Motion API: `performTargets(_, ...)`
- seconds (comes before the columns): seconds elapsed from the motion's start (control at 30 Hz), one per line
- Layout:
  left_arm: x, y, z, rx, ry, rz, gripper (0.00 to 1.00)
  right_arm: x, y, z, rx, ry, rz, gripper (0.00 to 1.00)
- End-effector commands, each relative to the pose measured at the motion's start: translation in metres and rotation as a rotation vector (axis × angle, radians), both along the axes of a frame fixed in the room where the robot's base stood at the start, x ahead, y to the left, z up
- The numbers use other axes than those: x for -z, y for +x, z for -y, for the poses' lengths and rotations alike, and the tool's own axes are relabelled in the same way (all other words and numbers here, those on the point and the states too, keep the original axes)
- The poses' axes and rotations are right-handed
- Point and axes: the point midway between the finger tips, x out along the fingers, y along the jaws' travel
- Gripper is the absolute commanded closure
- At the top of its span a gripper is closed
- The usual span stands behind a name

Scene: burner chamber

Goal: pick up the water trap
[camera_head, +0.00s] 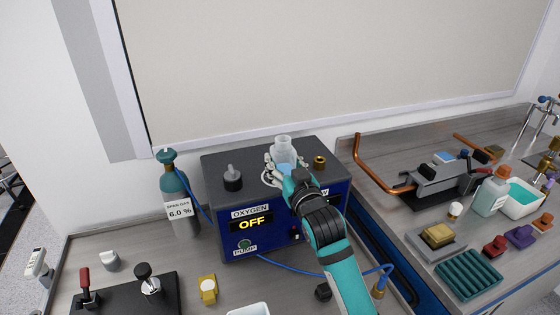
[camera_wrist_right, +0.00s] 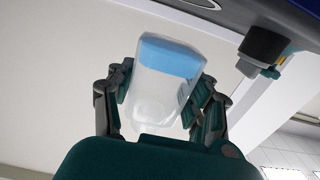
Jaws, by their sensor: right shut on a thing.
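The water trap (camera_head: 283,148) is a clear, whitish cup above the top of the blue and black oxygen analyser box (camera_head: 222,172). My right gripper (camera_head: 284,172) is shut around it. In the right wrist view the water trap (camera_wrist_right: 160,92) shows a light blue band and a clear body, with a finger of my right gripper (camera_wrist_right: 158,98) on each side. I cannot tell whether it still touches the box. My left gripper is not in view.
A teal and grey gas cylinder (camera_head: 180,200) stands left of the box. A black knob (camera_head: 232,180) and a brass fitting (camera_head: 319,162) sit on the box top. A blue hose (camera_head: 300,270) runs in front. The right bench holds a copper pipe (camera_head: 375,170) and several small objects.

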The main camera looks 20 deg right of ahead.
Motion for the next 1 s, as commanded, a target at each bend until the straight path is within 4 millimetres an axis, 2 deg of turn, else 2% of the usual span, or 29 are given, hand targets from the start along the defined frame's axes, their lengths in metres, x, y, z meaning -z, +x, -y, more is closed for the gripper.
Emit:
performTargets(0.1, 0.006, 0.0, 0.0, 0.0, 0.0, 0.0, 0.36, 0.0, -0.018, -0.001, -0.001, 0.0, 0.002, 0.8)
performTargets(0.5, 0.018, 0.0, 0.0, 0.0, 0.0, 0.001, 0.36, -0.005, -0.069, -0.004, -0.001, 0.001, 0.001, 0.8)
performTargets(0.7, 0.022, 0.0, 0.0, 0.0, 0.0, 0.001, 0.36, -0.007, -0.088, -0.004, 0.0, 0.001, 0.001, 0.8)
performTargets(1.0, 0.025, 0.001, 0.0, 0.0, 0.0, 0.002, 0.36, -0.01, -0.106, -0.005, 0.0, 0.0, 0.001, 0.8)
